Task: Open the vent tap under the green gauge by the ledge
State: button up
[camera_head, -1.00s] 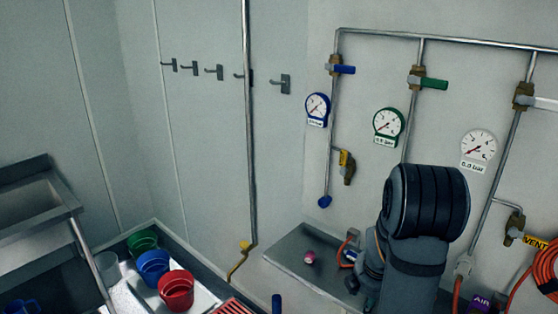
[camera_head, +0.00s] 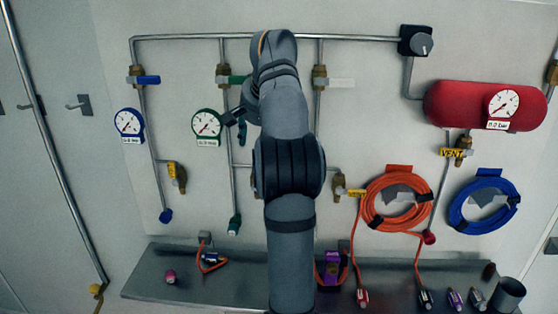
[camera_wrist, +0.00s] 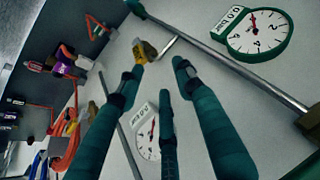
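The green gauge (camera_head: 207,124) hangs on the wall, left of its vertical pipe. In the wrist view the same gauge (camera_wrist: 258,35) is at the upper right. A short branch leaves that pipe and ends in a brass vent tap with a yellow part (camera_wrist: 147,50), just beyond my fingertips. My gripper (camera_head: 240,118) is in front of the wall beside the green gauge. In the wrist view my gripper (camera_wrist: 158,67) has its fingers apart with nothing between them, and the tap appears apart from them.
A blue gauge (camera_head: 129,123) with its own vent tap (camera_head: 177,176) is to the left. A white gauge (camera_wrist: 148,130) shows in the wrist view. An orange hose (camera_head: 375,200), a blue hose (camera_head: 461,205) and a red tank (camera_head: 460,106) are right. The ledge (camera_head: 150,288) runs below.

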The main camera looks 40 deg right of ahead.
jog(key=shift+g+y, duration=0.4)
jog(key=shift+g, duration=0.1)
jog(key=f, duration=0.3)
jog(key=d+f+b, duration=0.1)
jog(key=f, duration=0.2)
jog(key=w+d+f, duration=0.1)
jog(key=f, duration=0.2)
jog(key=shift+w+f, duration=0.1)
jog(key=shift+f, duration=0.05)
jog(key=c, duration=0.4)
grip_shut()
jog(key=shift+r, duration=0.2)
